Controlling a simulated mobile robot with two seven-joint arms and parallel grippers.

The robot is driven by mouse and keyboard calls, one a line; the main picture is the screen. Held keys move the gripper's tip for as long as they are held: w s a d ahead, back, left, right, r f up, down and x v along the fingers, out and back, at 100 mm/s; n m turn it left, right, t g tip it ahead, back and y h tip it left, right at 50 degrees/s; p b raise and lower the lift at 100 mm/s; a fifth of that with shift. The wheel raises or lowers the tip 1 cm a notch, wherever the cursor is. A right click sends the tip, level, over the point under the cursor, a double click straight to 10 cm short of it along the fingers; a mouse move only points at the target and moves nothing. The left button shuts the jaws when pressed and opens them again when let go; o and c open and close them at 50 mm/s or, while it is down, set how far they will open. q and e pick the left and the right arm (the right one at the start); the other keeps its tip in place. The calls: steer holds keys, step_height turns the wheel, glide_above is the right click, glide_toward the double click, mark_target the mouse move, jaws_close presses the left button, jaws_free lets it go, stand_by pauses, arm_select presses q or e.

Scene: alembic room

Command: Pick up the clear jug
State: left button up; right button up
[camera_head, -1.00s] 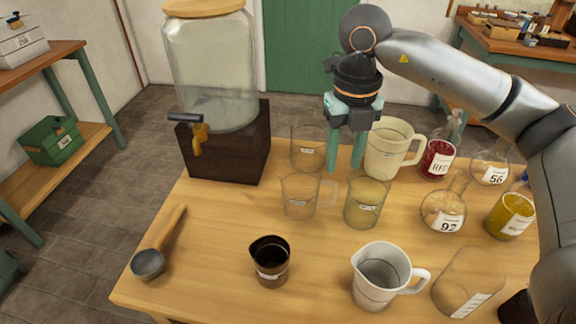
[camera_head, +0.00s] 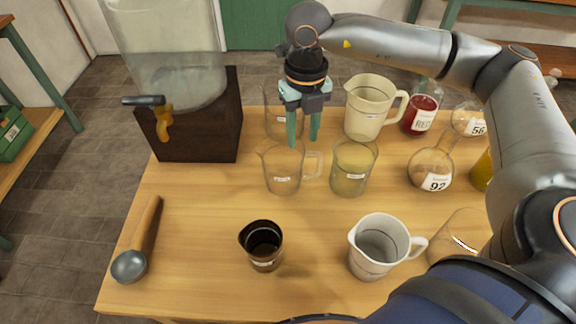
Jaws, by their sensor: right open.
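The clear jug (camera_head: 284,180) stands upright on the wooden table, near the middle. It is see-through, with a small white label and a clear handle on its right side. My right gripper (camera_head: 303,142) comes down from above with its two teal fingers pointing down and apart. The fingertips show at the jug's back rim and handle top, with nothing seen between them. I cannot tell whether they touch the jug. My left gripper is not in view.
A clear beaker (camera_head: 352,172) stands close right of the jug; another glass beaker (camera_head: 272,122) is behind it. A cream pitcher (camera_head: 362,112) is behind right. A dark cup (camera_head: 263,249) and white jug (camera_head: 372,257) stand in front. The dispenser's wooden stand (camera_head: 205,135) is left.

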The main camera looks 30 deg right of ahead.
mark_target(303, 146)
steer(key=f, duration=0.4)
steer(key=shift+w+d+f, duration=0.25)
steer(key=shift+f, duration=0.05)
jaws_close()
stand_by(1.1)
